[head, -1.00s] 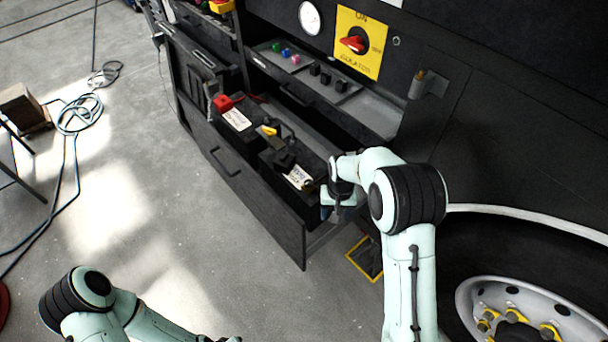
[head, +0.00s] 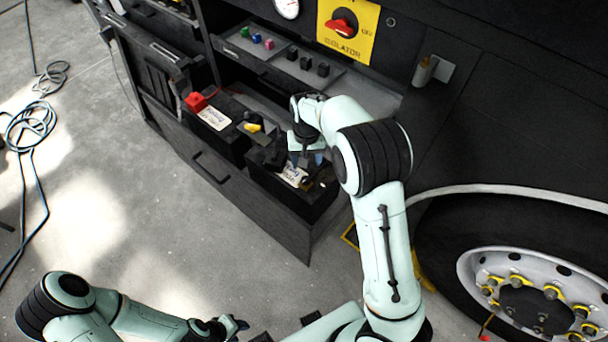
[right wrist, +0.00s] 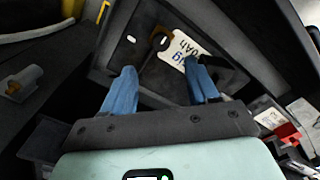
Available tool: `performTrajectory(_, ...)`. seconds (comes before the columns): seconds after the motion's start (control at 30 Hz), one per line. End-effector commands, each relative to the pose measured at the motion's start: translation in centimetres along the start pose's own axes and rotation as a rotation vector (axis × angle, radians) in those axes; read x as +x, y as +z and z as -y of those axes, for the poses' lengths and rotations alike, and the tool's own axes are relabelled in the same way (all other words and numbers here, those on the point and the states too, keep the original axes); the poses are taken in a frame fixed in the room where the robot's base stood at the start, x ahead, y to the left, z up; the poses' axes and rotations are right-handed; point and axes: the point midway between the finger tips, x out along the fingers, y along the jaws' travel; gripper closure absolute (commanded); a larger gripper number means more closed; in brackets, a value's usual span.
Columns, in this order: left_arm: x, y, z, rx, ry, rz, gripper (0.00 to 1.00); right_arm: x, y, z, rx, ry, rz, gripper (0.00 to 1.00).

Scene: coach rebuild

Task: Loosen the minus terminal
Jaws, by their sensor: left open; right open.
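Two dark batteries sit in a pulled-out drawer tray. The right battery has a white label (head: 295,175), which also shows in the right wrist view (right wrist: 184,48). A dark ring-like terminal fitting (right wrist: 160,43) with a brown part is beside that label; I take it for the minus terminal but see no minus sign. My right gripper (head: 306,159) is over this battery, open and empty; its blue fingertips (right wrist: 159,67) point toward the label and fitting, apart from the fitting. My left gripper (head: 235,325) is low in the head view, far from the batteries, open.
A shelf behind holds small coloured and black knobs (head: 307,62). The red isolator switch (head: 341,26) is above. A wheel (head: 530,290) stands at right.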

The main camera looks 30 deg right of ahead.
Motion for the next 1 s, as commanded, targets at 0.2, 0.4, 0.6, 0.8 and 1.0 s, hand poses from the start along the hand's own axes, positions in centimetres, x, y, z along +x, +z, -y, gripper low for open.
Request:
performTrajectory(0.2,0.5,0.2,0.2,-0.001,-0.001,0.003,0.57,5.0,0.1,-0.1,0.000,0.004,0.005,0.41)
performTrajectory(0.4,0.6,0.3,0.3,-0.002,-0.002,0.004,0.57,8.1,0.1,0.0,-0.001,0.002,0.002,0.41)
performTrajectory(0.6,0.6,0.3,0.4,-0.002,-0.002,0.004,0.57,9.3,0.0,0.0,0.000,0.000,0.000,0.41)
performTrajectory(0.8,0.6,0.3,0.3,-0.002,-0.002,0.004,0.57,9.4,0.0,0.0,0.000,0.000,-0.001,0.41)
performTrajectory(1.0,0.6,0.3,0.3,-0.002,-0.002,0.004,0.57,9.4,0.0,0.0,0.000,0.000,-0.001,0.80)
